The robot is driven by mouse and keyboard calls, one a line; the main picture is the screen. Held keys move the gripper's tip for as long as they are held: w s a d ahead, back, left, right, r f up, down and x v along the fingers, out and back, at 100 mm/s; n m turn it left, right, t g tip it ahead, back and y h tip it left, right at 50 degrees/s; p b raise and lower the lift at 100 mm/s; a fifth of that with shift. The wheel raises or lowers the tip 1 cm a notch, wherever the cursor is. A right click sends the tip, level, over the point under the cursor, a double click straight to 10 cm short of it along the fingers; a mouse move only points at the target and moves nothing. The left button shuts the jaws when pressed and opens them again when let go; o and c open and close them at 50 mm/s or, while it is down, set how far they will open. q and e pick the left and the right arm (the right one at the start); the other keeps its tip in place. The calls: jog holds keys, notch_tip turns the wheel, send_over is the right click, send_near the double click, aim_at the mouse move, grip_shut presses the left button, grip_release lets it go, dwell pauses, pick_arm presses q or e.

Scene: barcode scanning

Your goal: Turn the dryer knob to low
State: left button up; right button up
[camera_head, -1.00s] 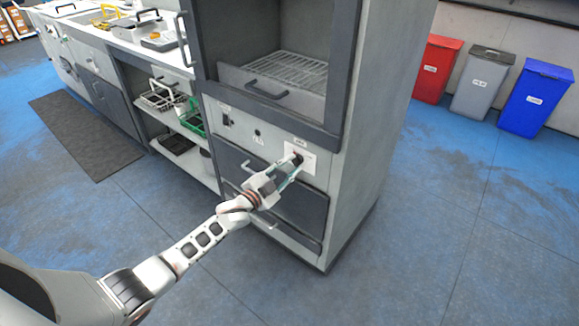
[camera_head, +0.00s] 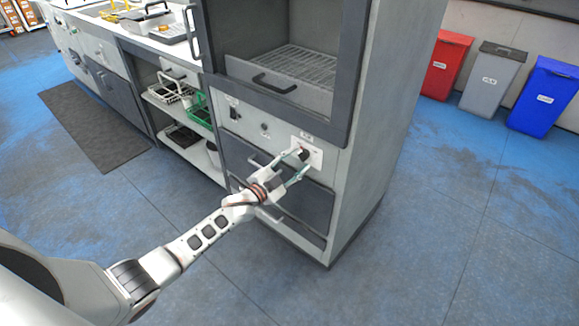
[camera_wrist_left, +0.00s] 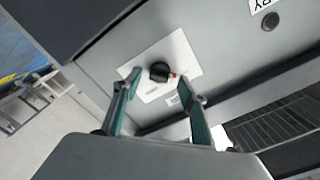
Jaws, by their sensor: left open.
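The dryer knob (camera_wrist_left: 159,71) is a round black knob with a red mark, on a white plate (camera_wrist_left: 181,47) on the grey cabinet front. In the wrist view its red mark points to the right of the picture. In the head view the knob (camera_head: 303,154) is dark and small near the cabinet's right edge. My left gripper (camera_head: 297,165) is open in front of the plate. Its two teal fingers (camera_wrist_left: 160,98) stand on either side of the knob in the wrist view, apart from it. The plate's lettering is too small to read. My right gripper is not in view.
An oven-like chamber with a wire rack (camera_head: 297,66) and handled door is above the knob. Drawers with a bar handle (camera_head: 262,165) lie below it. Red (camera_head: 445,65), grey (camera_head: 492,77) and blue (camera_head: 543,96) bins stand at the right. The floor between is clear.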

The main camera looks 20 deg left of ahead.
pick_arm(q)
jog(key=v, duration=1.1)
jog(key=shift+s+a, duration=0.15)
jog(key=shift+s, duration=0.25)
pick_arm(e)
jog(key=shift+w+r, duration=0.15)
pick_arm(q)
jog(key=s+d+f+n+g+y+p, duration=0.1)
jog(key=s+d+f+n+g, duration=0.1)
jog(key=s, duration=0.8)
jog(key=s+d+f+n+g+y+p, duration=0.1)
jog(key=s+d+f+n+g+p, duration=0.1)
jog(key=s, duration=0.8)
jog(key=s+d+f+n+g+y+p, duration=0.1)
jog(key=s+d+f+n+g+p, duration=0.1)
jog(key=s, duration=0.9)
notch_tip(320, 180, down, 4)
jog(key=shift+d+r+n+y, duration=0.15)
jog(key=shift+d+n+y, duration=0.3)
jog(key=shift+n, duration=0.75)
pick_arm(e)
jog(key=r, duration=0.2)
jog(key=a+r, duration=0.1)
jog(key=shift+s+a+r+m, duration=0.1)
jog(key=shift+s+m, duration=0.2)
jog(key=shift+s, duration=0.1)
pick_arm(q)
jog(key=shift+s+d, duration=0.1)
jog(key=shift+s, duration=0.05)
